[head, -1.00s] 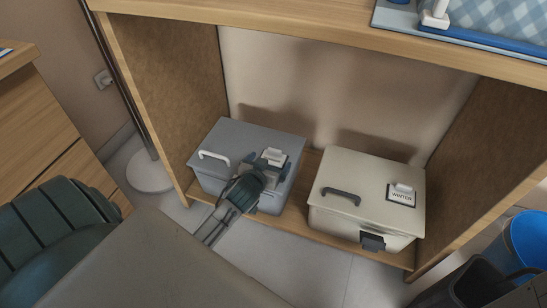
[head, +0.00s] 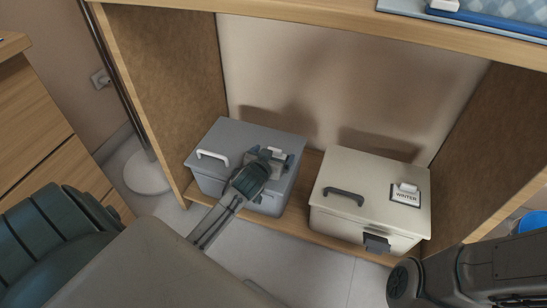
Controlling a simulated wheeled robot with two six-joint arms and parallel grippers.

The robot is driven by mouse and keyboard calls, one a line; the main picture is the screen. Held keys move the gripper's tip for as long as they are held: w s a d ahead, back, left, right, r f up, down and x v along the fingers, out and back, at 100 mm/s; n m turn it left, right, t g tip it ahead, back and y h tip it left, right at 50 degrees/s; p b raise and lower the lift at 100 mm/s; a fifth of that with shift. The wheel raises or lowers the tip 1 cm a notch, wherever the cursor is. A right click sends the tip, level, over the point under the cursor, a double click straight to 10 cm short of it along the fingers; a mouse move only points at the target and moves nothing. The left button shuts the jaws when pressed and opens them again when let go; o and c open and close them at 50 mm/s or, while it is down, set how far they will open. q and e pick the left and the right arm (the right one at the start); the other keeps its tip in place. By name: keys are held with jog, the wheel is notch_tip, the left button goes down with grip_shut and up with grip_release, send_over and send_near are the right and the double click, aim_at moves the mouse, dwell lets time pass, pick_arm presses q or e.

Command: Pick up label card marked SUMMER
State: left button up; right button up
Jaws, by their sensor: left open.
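A grey lidded box (head: 231,140) stands on the low shelf at the left. A white clip (head: 277,151) shows on its lid. A card at that clip is almost wholly hidden by my left gripper, and I cannot read any SUMMER mark. My left gripper (head: 272,158) is open over the right part of the grey lid, with its jaws at the white clip. I cannot tell whether the jaws touch it. A card marked WINTER (head: 405,197) is on the lid of a cream box (head: 375,181) to the right. My right gripper is out of view.
The boxes stand between wooden side panels under a wooden top (head: 330,25). The grey box has a white handle (head: 212,155), the cream box a dark handle (head: 343,196) and a dark front latch (head: 376,244). A blue bin (head: 533,221) shows at the right edge.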

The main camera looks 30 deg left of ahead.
pick_arm(q)
jog(key=c, duration=1.1)
jog(key=shift+o, duration=0.2)
jog(key=shift+r, duration=0.1)
